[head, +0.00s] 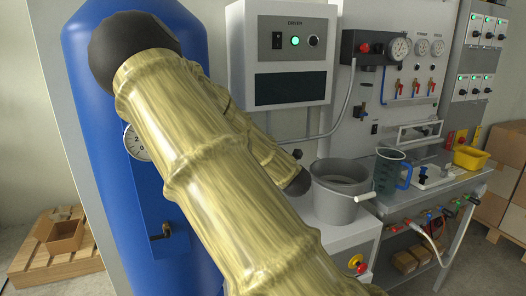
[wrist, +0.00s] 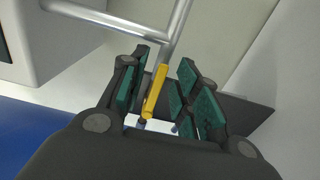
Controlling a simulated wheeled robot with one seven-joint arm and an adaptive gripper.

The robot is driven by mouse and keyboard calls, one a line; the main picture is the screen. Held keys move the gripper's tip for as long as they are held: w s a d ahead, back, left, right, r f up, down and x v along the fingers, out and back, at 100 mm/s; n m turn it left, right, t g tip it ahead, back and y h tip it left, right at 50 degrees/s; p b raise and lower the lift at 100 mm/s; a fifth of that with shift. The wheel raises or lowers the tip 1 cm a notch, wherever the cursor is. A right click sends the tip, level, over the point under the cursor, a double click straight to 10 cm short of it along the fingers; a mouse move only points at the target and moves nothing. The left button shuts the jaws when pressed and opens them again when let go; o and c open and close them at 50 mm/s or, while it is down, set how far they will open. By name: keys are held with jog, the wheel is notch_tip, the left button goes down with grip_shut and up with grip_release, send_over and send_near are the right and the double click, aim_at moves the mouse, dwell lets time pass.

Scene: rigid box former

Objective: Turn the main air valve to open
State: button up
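A yellow lever (wrist: 155,92), which looks like the valve's handle, stands between the fingers of my gripper (wrist: 162,88) in the wrist view. The green-padded fingers are open on either side of it. Gaps show on both sides, though I cannot tell whether any pad touches it. A white metal piece (wrist: 150,125) shows at the lever's lower end, partly hidden by the gripper. A silver pipe (wrist: 182,22) passes behind. In the head view my arm covers the middle, and neither my gripper nor the yellow lever can be made out.
A blue tank (head: 90,60) with a gauge (head: 137,143) and a small dark valve (head: 160,234) stands left. The dryer cabinet (head: 290,50) is behind my arm. A grey bucket (head: 335,205) and a blue-handled jug (head: 388,172) stand right.

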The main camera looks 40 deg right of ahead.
jog(key=v, duration=1.2)
dwell(0.3)
